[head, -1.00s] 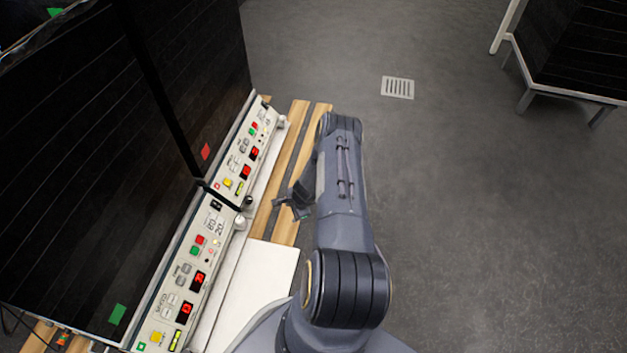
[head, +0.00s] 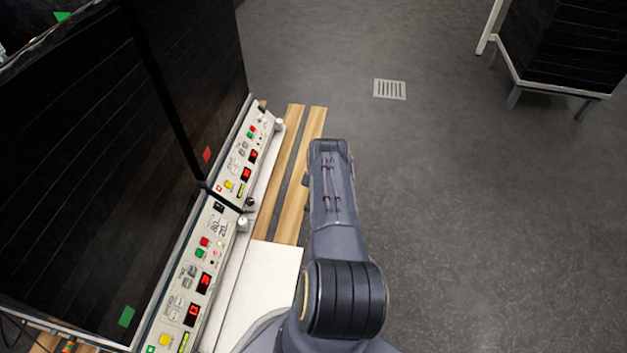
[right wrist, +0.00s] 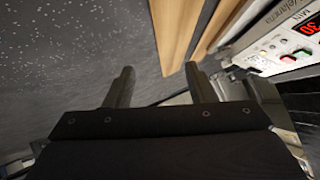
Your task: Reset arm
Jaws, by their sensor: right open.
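My right arm (head: 335,215) reaches forward from the bottom of the head view, to the right of the shaker bioreactors. Its gripper is hidden behind the arm in the head view. In the right wrist view the right gripper (right wrist: 160,88) is open, its two fingers apart with nothing between them. Beyond the fingers are the grey floor, wooden slats (right wrist: 180,35) and a control panel (right wrist: 275,45) at the upper right. My left gripper is not in view.
Two dark bioreactors with control panels (head: 195,275) stand on the left, above a bench with wooden slats (head: 299,190) and a white board (head: 265,285). A dark cabinet (head: 565,45) stands at the upper right. The floor (head: 480,220) is clear around a drain grate (head: 390,89).

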